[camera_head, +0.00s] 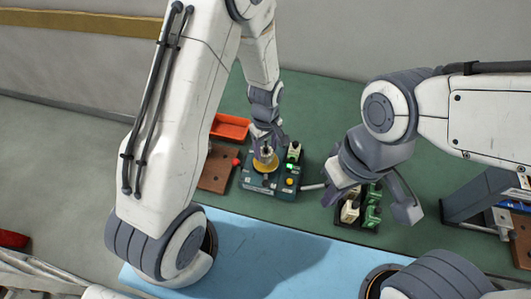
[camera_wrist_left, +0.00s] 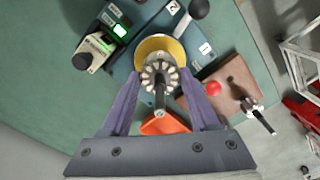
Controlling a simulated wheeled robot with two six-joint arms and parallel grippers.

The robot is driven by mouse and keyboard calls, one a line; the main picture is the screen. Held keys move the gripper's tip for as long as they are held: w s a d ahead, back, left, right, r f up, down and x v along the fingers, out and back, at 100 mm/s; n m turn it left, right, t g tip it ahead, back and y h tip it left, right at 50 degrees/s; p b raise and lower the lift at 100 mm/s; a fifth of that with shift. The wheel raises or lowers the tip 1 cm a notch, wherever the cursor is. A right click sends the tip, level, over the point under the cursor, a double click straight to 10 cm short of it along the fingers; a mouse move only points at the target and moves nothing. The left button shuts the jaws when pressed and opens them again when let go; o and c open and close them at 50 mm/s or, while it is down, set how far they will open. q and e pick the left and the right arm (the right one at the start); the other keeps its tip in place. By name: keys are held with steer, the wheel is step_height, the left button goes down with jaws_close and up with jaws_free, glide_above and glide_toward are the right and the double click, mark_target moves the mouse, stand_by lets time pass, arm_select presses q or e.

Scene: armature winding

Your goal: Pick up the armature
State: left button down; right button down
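The armature (camera_wrist_left: 160,77), a slotted metal core with a dark shaft, stands on a yellow disc (camera_wrist_left: 182,48) of the dark teal winding machine (camera_head: 262,186). In the head view the armature (camera_head: 266,150) is partly hidden by my left gripper (camera_head: 266,138).
A brown block (camera_head: 216,178) lies left of the machine, with an orange tray (camera_head: 230,128) behind it. A blue mat (camera_head: 270,255) covers the table front. A clamp-like fixture (camera_head: 480,200) stands right.

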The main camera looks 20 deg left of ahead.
mark_target(270, 153)
arm_select(q)
steer(key=shift+r, duration=0.1)
steer(key=shift+w+r, duration=0.1)
steer(key=shift+r, duration=0.45)
steer(key=r+b, duration=0.1)
steer(key=d+r, duration=0.1)
steer(key=r, duration=0.1)
steer(key=shift+d+r+b, duration=0.15)
steer(key=shift+r+b, duration=0.05)
steer(key=shift+b, duration=0.15)
steer(key=s+d+r+b, duration=0.2)
steer(key=d+r, duration=0.4)
steer(key=d, duration=0.4)
steer(key=shift+s+r, duration=0.2)
steer(key=shift+s, duration=0.3)
